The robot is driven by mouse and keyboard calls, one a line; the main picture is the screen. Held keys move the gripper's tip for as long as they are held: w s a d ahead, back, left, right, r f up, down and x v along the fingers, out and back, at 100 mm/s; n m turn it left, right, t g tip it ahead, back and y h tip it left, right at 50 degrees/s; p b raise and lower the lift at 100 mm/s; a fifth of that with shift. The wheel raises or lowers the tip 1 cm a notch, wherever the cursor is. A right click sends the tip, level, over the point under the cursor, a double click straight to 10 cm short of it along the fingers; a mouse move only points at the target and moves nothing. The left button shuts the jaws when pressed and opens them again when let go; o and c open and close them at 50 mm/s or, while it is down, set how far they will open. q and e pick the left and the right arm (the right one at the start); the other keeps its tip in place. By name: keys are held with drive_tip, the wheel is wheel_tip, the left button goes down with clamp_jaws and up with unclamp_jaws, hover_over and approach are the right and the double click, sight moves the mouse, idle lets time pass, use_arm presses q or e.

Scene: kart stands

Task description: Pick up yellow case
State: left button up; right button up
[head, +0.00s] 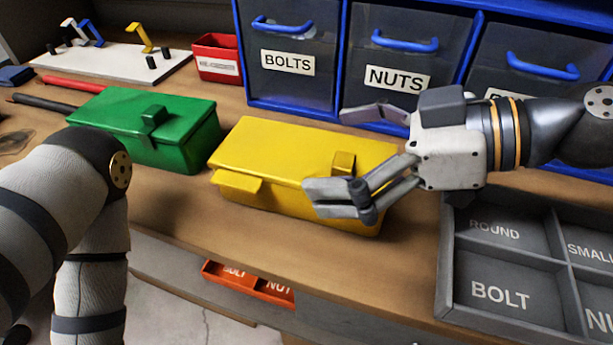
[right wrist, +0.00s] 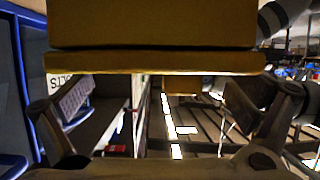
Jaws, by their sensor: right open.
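The closed yellow case (head: 270,150) lies on the wooden workbench, with a latch on its front and a small block on its lid. My right gripper (head: 352,155) comes in from the right and is open. One finger is in front of the case's right end, and the other is toward its back. In the right wrist view, the case (right wrist: 155,30) fills the top middle, above and between the spread fingers of the gripper (right wrist: 158,100). I cannot tell whether any finger touches it. My left arm shows at the left, but its gripper is out of view.
A green case (head: 145,128) sits left of the yellow one. Blue-framed drawers (head: 290,60) stand behind. A grey divided tray (head: 500,265) is at the front right. A red bin (head: 216,58) and white board (head: 110,68) are at the back left. An orange tray (head: 248,284) is below the bench edge.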

sight(309, 154)
drive_tip(key=x, duration=0.3)
drive_tip(key=shift+w, duration=0.1)
drive_tip(key=shift+d, duration=0.1)
drive_tip(key=shift+c, duration=0.6)
drive_tip(key=c, duration=1.9)
